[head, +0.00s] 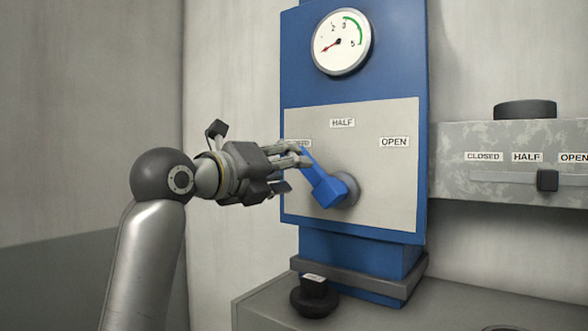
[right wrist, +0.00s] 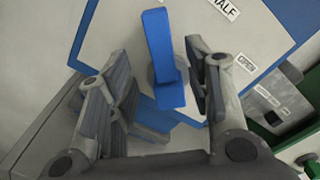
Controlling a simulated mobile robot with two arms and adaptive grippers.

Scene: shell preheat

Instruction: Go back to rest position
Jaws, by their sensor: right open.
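My right gripper (head: 296,168) is in front of the left part of the light panel (head: 385,112) on the blue cabinet. A blue lever handle (head: 324,180) on a round grey hub sticks out from this panel and tilts up and left, toward the covered label at the left. In the right wrist view the gripper (right wrist: 160,95) is open, with the blue lever (right wrist: 160,50) between its two fingers and clear space on both sides. Labels HALF (head: 343,123) and OPEN (head: 394,142) are readable. My left gripper is not in view.
A pressure gauge (head: 342,42) with a red needle at the low end sits above the panel. At right, a grey box (head: 460,135) carries a black slider (head: 547,180) near HALF and OPEN labels. A black knob (head: 315,296) stands on the ledge below. Left of the cabinet is bare wall.

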